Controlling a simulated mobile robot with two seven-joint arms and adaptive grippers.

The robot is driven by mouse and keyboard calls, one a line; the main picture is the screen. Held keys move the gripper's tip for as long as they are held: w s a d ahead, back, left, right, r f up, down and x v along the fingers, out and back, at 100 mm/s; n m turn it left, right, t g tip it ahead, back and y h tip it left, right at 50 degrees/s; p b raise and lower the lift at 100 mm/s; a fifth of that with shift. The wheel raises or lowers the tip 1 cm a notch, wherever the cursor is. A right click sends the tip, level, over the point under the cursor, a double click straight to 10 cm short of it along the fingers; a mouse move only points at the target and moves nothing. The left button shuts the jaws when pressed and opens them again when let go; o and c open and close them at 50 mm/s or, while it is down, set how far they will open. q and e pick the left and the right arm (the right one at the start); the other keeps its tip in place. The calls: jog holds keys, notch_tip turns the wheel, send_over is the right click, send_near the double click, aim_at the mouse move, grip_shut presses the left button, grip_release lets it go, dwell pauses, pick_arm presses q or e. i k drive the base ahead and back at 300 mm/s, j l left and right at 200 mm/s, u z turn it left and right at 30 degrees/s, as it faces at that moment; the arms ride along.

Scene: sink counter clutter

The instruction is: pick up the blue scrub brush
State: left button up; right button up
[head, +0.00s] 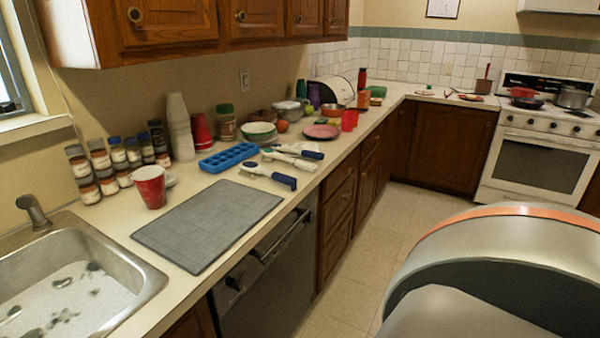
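A scrub brush with a white head and dark blue handle end (268,176) lies on the counter, just past the far right corner of the grey mat. A second, mostly white brush-like tool (290,159) lies behind it. A third one with a dark blue end (312,154) lies just behind that. They lie close together, and I cannot tell which one is the task's brush. Neither of my grippers shows in the head view.
A grey mat (207,222) lies in front of the brushes, with a blue ice tray (228,157) to their left. A red cup (150,187) and several jars (103,160) stand near the sink (137,268). A pink plate (321,131) and bowls stand behind.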

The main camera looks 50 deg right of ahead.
aim_at(253, 169)
jog(key=z, duration=1.35)
jog(key=u, duration=1.5)
jog(key=z, duration=1.5)
jog(key=i+l+u, duration=0.15)
jog(key=l, duration=0.2)
jog(key=i+l+u, duration=0.15)
jog(key=l, duration=0.25)
jog(key=i+l+u, duration=0.2)
jog(key=l, duration=0.15)
jog(key=l+u, duration=0.15)
jog(key=l, duration=0.25)
